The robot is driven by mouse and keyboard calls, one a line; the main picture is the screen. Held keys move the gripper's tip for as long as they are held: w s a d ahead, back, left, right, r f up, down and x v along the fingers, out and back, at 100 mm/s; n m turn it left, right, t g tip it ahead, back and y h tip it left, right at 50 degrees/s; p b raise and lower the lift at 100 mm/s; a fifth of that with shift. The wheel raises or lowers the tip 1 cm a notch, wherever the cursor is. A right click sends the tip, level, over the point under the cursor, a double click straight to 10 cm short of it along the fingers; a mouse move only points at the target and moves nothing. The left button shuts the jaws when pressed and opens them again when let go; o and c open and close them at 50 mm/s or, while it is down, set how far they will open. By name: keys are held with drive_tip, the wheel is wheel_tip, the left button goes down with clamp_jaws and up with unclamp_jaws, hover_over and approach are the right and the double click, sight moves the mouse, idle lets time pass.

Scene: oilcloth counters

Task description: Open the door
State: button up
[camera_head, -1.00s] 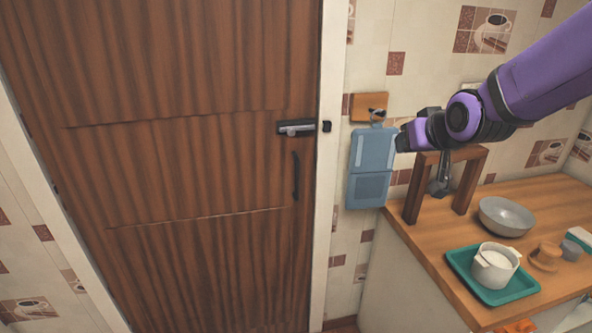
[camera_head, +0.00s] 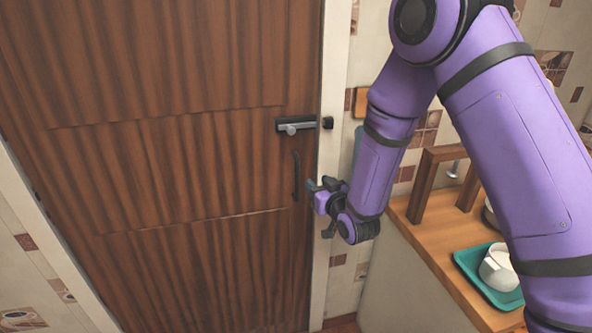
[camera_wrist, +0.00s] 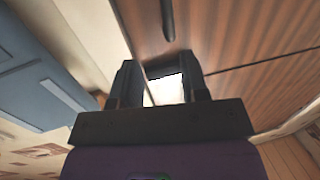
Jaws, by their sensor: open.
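A brown wooden door (camera_head: 150,170) fills the left half of the head view and stands shut in its pale frame. A metal lever or latch on a dark plate (camera_head: 293,126) sits near its right edge. Below it is a dark vertical pull handle (camera_head: 295,176). My gripper (camera_head: 318,190) is open and empty, a little to the right of the pull handle and apart from it, in front of the door frame. In the wrist view, my open fingers (camera_wrist: 160,82) point toward the door (camera_wrist: 225,45), with the end of the dark handle (camera_wrist: 167,20) above them.
A wooden counter (camera_head: 405,215) stands at the right with a wooden stand (camera_head: 425,185), a teal tray (camera_head: 478,282) and a white pot (camera_head: 497,270). My arm covers much of the right side. A blue wall panel (camera_wrist: 40,75) shows in the wrist view.

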sight(298, 172)
drive_tip(key=shift+y, duration=0.3)
drive_tip(key=x, duration=0.3)
drive_tip(key=f+x, duration=0.1)
drive_tip(key=x, duration=0.7)
drive_tip(key=shift+s+a+f, duration=0.1)
drive_tip(key=shift+a+f, duration=0.05)
drive_tip(key=shift+a, duration=0.3)
clamp_jaws()
